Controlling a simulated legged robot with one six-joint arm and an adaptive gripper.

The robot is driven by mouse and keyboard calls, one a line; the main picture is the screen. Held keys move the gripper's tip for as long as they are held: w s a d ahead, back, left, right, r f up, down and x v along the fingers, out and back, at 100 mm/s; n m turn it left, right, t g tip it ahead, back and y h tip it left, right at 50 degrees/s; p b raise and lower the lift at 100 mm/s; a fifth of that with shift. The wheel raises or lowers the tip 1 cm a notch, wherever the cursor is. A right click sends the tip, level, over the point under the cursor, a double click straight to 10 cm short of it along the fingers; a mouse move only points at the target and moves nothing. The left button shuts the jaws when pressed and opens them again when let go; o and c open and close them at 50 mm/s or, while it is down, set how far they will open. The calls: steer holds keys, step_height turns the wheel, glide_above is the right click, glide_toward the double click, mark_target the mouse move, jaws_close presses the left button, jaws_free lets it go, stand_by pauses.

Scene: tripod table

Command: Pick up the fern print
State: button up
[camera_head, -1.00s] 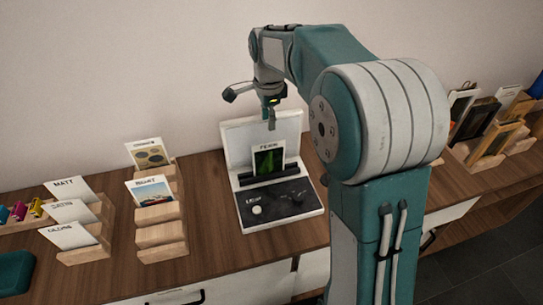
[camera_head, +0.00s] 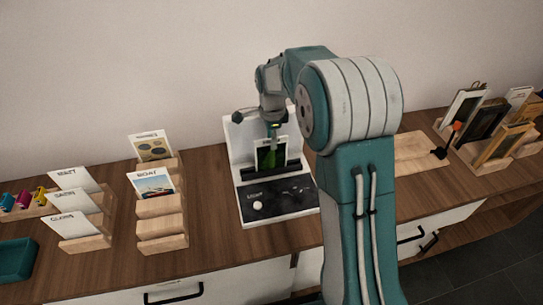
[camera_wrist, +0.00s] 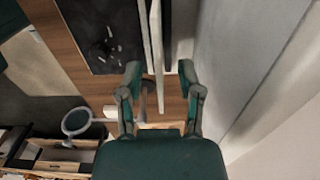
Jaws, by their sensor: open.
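The fern print (camera_head: 265,153), a card with a dark green picture and a white label strip, stands upright in a black slot of the white stand (camera_head: 233,145). My gripper (camera_head: 273,143) is at the print's top edge and covers part of its picture and label. In the wrist view, my gripper's two teal fingers (camera_wrist: 160,72) are open and apart. A thin pale upright edge (camera_wrist: 157,45), seemingly the print seen edge-on, lies between them. I cannot tell whether either finger touches it.
The stand's black base has a white knob (camera_head: 257,205). Wooden racks with a boat print (camera_head: 151,184), another print (camera_head: 151,147) and label cards (camera_head: 72,201) stand left. Frames (camera_head: 484,118) stand right. The wall is close behind the stand.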

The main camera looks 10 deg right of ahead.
steer(key=shift+a+f, duration=0.1)
steer(key=shift+f, duration=0.8)
jaws_close()
